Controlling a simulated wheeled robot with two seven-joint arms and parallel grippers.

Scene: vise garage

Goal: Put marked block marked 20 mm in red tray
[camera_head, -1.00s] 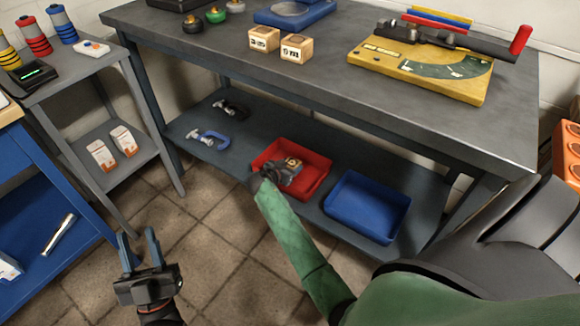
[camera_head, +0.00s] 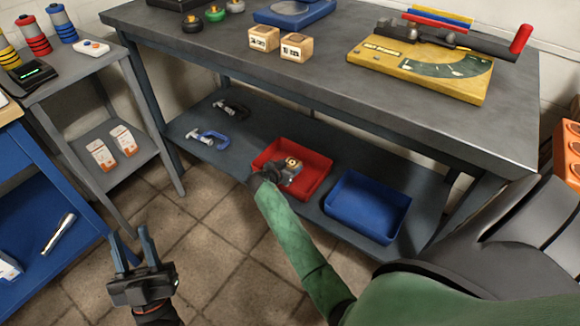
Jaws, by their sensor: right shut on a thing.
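The red tray (camera_head: 319,167) sits on the lower shelf of the workbench. My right gripper (camera_head: 286,173) is over the tray's near left part, shut on a small block (camera_head: 292,164) with a wooden-looking face. Its marking is too small to read, and I cannot tell whether it touches the tray floor. Two more wooden blocks with dark markings, a left one (camera_head: 264,38) and a right one (camera_head: 297,46), stand on the bench top. My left gripper (camera_head: 131,244) is open and empty above the floor at the lower left.
A blue tray (camera_head: 375,203) stands right of the red tray. A blue clamp (camera_head: 209,139) and a dark clamp (camera_head: 231,107) lie left on the shelf. The bench top (camera_head: 240,74) overhangs the shelf. A yellow gauge board (camera_head: 420,68) is on the bench top.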

